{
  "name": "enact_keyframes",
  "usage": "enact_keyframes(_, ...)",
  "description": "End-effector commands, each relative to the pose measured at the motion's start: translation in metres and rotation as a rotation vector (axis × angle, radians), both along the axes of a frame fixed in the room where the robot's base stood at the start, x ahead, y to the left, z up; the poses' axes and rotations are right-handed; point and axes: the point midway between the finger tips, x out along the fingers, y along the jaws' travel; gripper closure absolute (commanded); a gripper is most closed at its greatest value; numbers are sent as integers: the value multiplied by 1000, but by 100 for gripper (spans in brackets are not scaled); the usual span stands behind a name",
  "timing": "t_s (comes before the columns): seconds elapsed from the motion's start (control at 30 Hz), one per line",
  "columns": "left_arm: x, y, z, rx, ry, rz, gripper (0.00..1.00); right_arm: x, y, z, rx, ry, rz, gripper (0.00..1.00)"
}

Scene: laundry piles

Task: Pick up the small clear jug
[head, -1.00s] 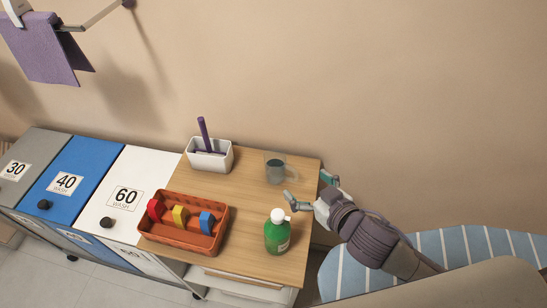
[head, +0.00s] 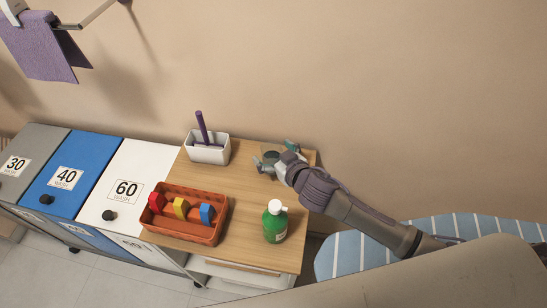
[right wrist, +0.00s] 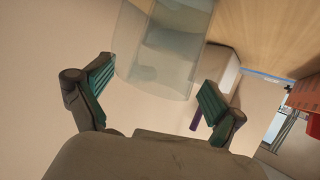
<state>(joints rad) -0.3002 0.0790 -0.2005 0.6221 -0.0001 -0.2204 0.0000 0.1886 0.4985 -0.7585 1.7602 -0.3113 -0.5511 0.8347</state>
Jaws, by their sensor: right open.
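The small clear jug (head: 270,157) stands on the wooden tabletop (head: 248,192) near its back edge, partly hidden by my right gripper in the head view. My right gripper (head: 274,154) is open, with its fingers at either side of the jug. In the right wrist view the see-through jug (right wrist: 165,45) fills the upper middle, with its near end reaching between the green-padded fingertips (right wrist: 156,86). No grip on it shows. My left gripper is not in view.
A green bottle (head: 275,225) stands at the front right of the tabletop. A red-orange basket (head: 184,231) with coloured blocks is at front left. A white holder (head: 209,155) with a purple stick stands left of the jug. A striped ironing board (head: 345,257) is to the right.

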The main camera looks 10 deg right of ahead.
Motion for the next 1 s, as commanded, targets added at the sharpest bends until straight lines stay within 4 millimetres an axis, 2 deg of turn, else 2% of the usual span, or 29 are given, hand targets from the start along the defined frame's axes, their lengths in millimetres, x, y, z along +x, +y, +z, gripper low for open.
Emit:
enact_keyframes(0.3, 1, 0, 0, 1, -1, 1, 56, 5, 2, -3, 1, 0, 1, 7)
enact_keyframes(0.6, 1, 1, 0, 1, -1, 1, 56, 5, 2, -3, 1, 0, 1, 57)
enact_keyframes(0.7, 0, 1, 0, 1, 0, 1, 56, 5, 2, -2, 1, 0, 1, 70)
enact_keyframes(1.0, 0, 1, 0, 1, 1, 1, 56, 5, 2, 1, 2, -1, 1, 70)
